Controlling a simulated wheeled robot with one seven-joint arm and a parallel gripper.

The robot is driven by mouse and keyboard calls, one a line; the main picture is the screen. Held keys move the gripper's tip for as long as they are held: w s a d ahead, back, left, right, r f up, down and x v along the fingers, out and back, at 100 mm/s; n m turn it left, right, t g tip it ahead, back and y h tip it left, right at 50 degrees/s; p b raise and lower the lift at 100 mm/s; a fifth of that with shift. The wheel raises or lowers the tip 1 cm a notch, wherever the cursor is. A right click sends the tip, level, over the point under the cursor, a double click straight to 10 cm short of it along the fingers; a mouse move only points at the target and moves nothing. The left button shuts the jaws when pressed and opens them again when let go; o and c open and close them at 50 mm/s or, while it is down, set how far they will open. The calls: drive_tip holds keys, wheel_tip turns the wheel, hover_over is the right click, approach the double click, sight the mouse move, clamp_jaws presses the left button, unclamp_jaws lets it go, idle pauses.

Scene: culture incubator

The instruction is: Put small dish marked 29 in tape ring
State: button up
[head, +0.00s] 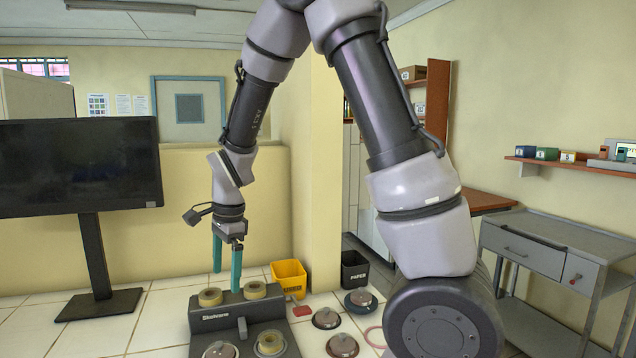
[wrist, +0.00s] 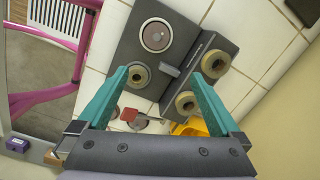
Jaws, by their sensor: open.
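My gripper (head: 227,280) is open and empty, its teal fingers pointing down above the dark grey stand; the fingers also show in the wrist view (wrist: 159,73). Two tan tape rings (head: 210,296) (head: 255,290) lie on the stand's raised part, and show in the wrist view (wrist: 215,63) (wrist: 186,103). On the lower part are a third tape ring (head: 270,343), seen in the wrist view (wrist: 138,75), and a round dish (head: 220,350), also in the wrist view (wrist: 156,35). More small round dishes (head: 326,318) (head: 342,345) (head: 360,298) stand on the right. No number 29 is readable.
A yellow bin (head: 288,277) and a black paper bin (head: 354,270) stand behind. A small red item (head: 303,310) and a pink ring (head: 375,337) lie on the white tiles. A monitor (head: 80,165) stands at left. The tiles left of the stand (head: 205,322) are clear.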

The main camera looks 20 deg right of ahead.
drive_tip(key=s+d+r+n+t+y, duration=0.1)
drive_tip(key=d+r+n, duration=0.1)
drive_tip(key=d+r, duration=0.45)
drive_tip(key=s+d+r+n+t+y, duration=0.15)
drive_tip(key=d+r, duration=0.25)
drive_tip(key=r, duration=0.5)
drive_tip(key=s+d+r+n+t+h, duration=0.1)
drive_tip(key=s+d+r+n+t, duration=0.3)
drive_tip(key=s+d+r+n, duration=0.2)
drive_tip(key=s+d+r, duration=0.2)
drive_tip(key=s+d, duration=0.1)
drive_tip(key=s, duration=0.1)
drive_tip(key=shift+s+h, duration=0.25)
drive_tip(key=shift+h, duration=0.1)
idle(1.1)
